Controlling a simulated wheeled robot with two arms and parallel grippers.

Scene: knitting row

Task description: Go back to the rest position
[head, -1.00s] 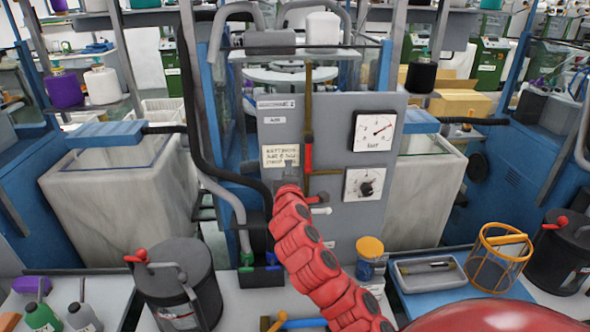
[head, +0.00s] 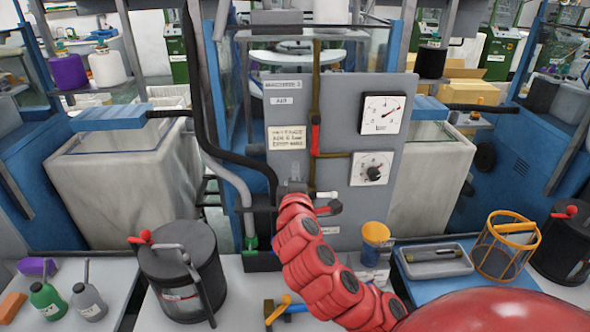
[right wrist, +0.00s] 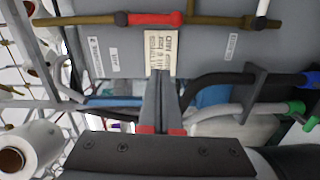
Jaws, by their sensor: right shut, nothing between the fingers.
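My right arm (head: 325,265) reaches up, red and segmented, toward the grey panel (head: 335,105). My right gripper (head: 293,186) is small and partly hidden by the arm in the head view, at the panel's lower left. In the right wrist view its two fingers (right wrist: 160,88) are together with nothing between them, over the panel's paper label (right wrist: 160,52). I cannot tell the exact gap between fingers and panel. My left gripper is not in view.
The panel carries a pressure gauge (head: 382,114), a dial (head: 372,169) and a pipe with a red handle (head: 315,136). Black hoses (head: 205,110) hang left. A dark lidded pot (head: 180,270), a yellow-topped cup (head: 375,238), a grey tray (head: 433,262) and an orange-rimmed basket (head: 507,247) stand in front.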

